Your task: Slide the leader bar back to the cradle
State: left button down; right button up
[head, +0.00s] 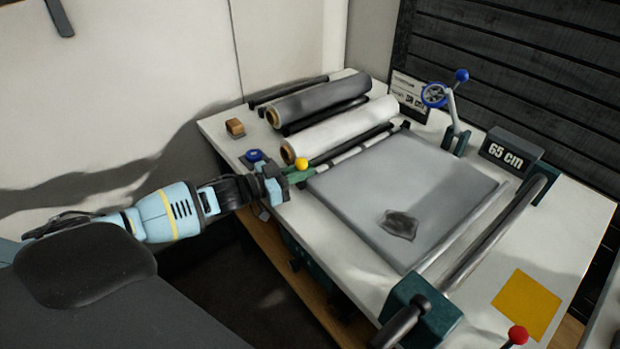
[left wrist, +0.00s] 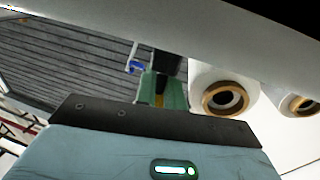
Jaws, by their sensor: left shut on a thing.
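My left gripper (head: 285,180) is at the left edge of the bench machine, near the front roll. It is shut on a green end piece (head: 298,175), which appears to belong to the leader bar; a yellow ball shows just above it. The leader bar (head: 350,155), dark with pale sections, seems to run from there along the far edge of a grey sheet. The cradle appears to be the dark rails (head: 290,127) under the grey and white rolls. My right gripper is out of view.
A white roll (head: 345,128) and a dark grey roll (head: 320,98) lie behind the bar. A lever with a blue knob (head: 461,75) and a "65 cm" block (head: 510,150) stand at the right. A red knob (head: 517,335) is in front.

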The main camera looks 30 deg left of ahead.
pick_arm(q)
jog(key=shift+w+a, duration=0.1)
jog(key=shift+a, duration=0.2)
jog(key=c, duration=1.6)
grip_release()
jog(key=shift+o, duration=0.2)
jog(key=shift+v, duration=3.95)
